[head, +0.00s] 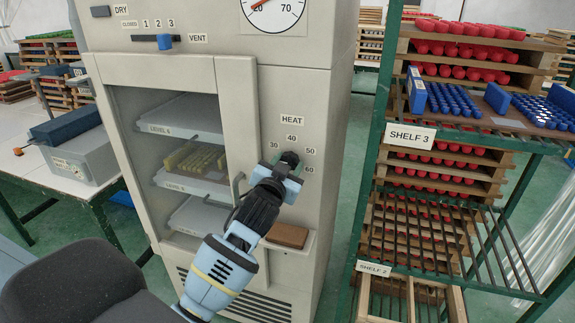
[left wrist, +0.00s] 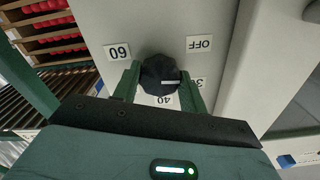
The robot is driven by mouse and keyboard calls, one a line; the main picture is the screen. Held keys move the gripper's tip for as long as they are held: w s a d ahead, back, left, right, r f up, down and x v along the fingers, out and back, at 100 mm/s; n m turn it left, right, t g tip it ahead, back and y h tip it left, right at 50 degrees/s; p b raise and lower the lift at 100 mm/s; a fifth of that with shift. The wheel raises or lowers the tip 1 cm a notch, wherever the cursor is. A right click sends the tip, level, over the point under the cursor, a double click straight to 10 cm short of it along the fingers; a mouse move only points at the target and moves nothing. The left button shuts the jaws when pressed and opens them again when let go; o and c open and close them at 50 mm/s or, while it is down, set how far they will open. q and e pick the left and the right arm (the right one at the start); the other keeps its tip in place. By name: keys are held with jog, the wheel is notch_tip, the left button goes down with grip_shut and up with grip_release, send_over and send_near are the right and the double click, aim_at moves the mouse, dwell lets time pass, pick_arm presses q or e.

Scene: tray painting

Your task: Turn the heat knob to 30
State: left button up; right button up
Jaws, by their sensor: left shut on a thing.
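The heat knob (head: 289,158) is a dark round knob on the cabinet front, under the HEAT label (head: 292,120). Labels 30, 40, 50 and 60 stand around it. My left gripper (head: 282,170) is at the knob, shut on it. In the left wrist view the two green fingers (left wrist: 158,88) flank the black knob (left wrist: 157,70). A white mark on the knob points right, toward the partly hidden 30 label (left wrist: 201,82). The 60 label (left wrist: 117,51), OFF label (left wrist: 200,43) and 40 label also show there. My right gripper is not in view.
The cabinet's glass door (head: 234,110) is left of the knob, with a handle close to my arm. A vent slider (head: 165,42) and a dial (head: 273,12) sit above. A green shelf rack (head: 385,90) stands at the right. A table with a grey box (head: 85,160) is at the left.

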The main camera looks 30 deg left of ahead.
pick_arm(q)
jog(key=m, duration=0.4)
jog(key=shift+m, duration=0.4)
dwell(0.4)
jog(key=o, duration=1)
jog(key=shift+s, duration=0.1)
jog(key=v, duration=0.7)
jog(key=shift+s, duration=0.35)
